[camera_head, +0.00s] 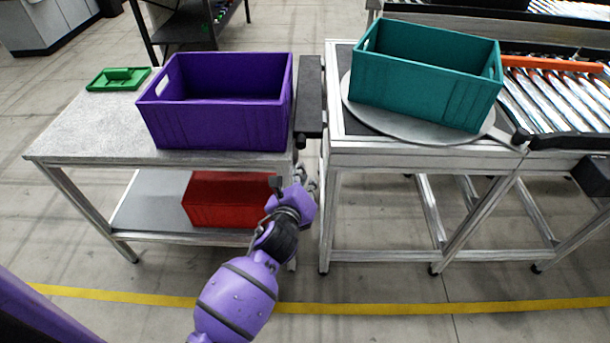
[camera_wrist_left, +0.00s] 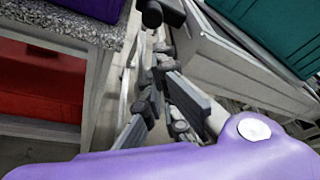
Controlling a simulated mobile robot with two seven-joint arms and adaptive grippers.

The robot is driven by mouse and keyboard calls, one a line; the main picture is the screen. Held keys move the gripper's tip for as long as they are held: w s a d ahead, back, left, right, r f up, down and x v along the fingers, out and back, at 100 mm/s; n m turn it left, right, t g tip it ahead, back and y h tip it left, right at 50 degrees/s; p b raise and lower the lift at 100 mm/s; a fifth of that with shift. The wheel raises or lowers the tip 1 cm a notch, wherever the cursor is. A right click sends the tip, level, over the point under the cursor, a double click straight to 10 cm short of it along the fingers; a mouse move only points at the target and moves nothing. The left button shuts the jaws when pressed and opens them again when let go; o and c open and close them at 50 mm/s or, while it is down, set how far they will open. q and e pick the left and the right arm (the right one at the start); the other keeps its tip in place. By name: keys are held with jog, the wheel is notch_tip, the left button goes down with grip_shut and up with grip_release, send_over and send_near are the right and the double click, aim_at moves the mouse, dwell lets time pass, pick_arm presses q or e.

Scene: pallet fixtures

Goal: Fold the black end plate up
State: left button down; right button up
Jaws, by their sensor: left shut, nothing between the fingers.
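The black end plate (camera_head: 310,97) is a long dark strip in the gap between the left table and the right-hand turntable frame. It runs along that frame's left edge and looks roughly level. My left gripper (camera_head: 307,183) is below and just in front of the plate's near end, apart from it as far as I can tell. In the left wrist view, its fingers (camera_wrist_left: 160,65) are shut and empty, pointing into the gap. A dark rounded part (camera_wrist_left: 162,12) at the top may be the plate's near end. My right gripper is not in view.
A purple crate (camera_head: 215,135) stands on the left table (camera_head: 90,130) beside a green part (camera_head: 118,78). A red crate (camera_head: 205,205) sits on its lower shelf. A teal crate (camera_head: 425,90) stands on the round turntable (camera_head: 400,127). A roller conveyor (camera_head: 555,100) lies right.

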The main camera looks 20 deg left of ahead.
pick_arm(q)
jog(key=x, duration=0.7)
jog(key=shift+w, duration=0.3)
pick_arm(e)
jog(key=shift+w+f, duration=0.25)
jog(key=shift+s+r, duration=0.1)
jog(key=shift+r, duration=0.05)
pick_arm(q)
jog(key=shift+a+r+m, duration=0.15)
jog(key=shift+r+m, duration=0.05)
jog(key=shift+m, duration=0.2)
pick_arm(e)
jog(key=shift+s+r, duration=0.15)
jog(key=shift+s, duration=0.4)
pick_arm(q)
jog(key=shift+a+y+p, duration=0.1)
jog(key=shift+y+p, duration=0.2)
jog(key=shift+p, duration=0.05)
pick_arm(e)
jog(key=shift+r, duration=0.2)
